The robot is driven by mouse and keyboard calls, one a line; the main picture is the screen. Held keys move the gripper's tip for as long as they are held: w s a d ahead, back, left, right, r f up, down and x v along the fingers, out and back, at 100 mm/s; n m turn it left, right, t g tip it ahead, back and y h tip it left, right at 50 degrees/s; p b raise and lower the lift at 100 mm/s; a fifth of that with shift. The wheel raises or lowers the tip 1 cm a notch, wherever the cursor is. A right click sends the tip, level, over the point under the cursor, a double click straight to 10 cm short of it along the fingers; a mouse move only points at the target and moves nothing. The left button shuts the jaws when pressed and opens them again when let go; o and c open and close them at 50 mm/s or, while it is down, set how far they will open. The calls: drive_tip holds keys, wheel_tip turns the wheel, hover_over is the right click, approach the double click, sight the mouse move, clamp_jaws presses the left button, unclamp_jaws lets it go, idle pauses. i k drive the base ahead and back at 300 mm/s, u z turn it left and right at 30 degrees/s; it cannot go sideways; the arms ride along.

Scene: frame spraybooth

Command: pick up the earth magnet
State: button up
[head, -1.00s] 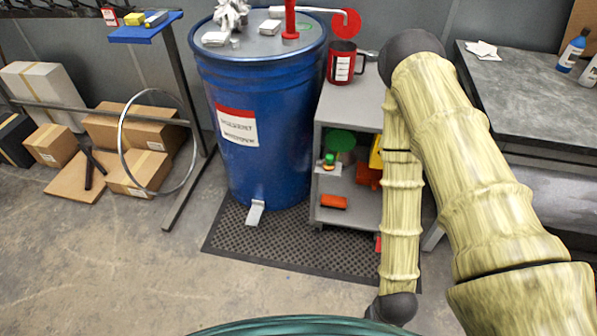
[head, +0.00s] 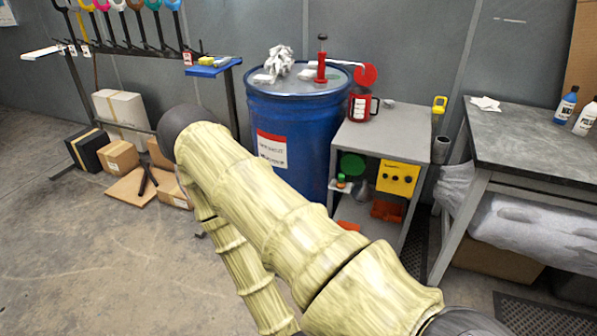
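I cannot pick out the earth magnet with certainty in the head view; small items on the shelves and drum are too small to tell. My pale yellow ribbed arm crosses the lower middle of the view, and its folded links hide part of the floor and the drum's lower side. My gripper does not show clearly anywhere in the view.
A blue drum (head: 307,120) carries a red pump and crumpled cloth. A grey cart (head: 399,146) beside it holds a red mug (head: 360,105) and a yellow box (head: 397,178). A dark-topped table (head: 530,140) stands right. Boxes (head: 120,157) sit left; the left foreground floor is clear.

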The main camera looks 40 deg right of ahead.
sight(341, 184)
drive_tip(key=u, duration=0.15)
drive_tip(key=i, duration=2.35)
drive_tip(key=z, duration=1.55)
drive_tip(key=i, duration=0.9)
drive_tip(key=z, duration=0.95)
